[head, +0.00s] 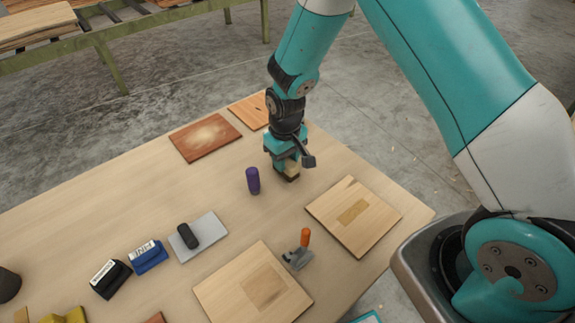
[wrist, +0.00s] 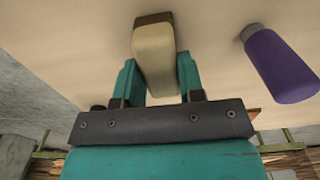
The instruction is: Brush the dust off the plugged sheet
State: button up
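My gripper (head: 286,163) is near the far right part of the table. Its two teal fingers (wrist: 158,80) lie close against both sides of a brush (wrist: 154,60) with a cream wooden block and a dark lower edge. The brush also shows under the gripper in the head view (head: 290,171); I cannot tell whether it touches the table. Two pale wooden sheets with a darker rectangular patch lie on the table, one at the right (head: 375,212) and one at the front (head: 225,291). A reddish-brown sheet (head: 185,142) with a pale, dusty-looking smear lies at the back.
A purple cylinder (head: 252,180) stands left of the gripper. An orange-handled tool (head: 304,240) stands between the pale sheets. An orange-brown sheet (head: 245,108) lies behind. The table's middle left is clear.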

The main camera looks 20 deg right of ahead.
jog(key=shift+r+p, duration=2.3)
jog(key=shift+r, duration=0.75)
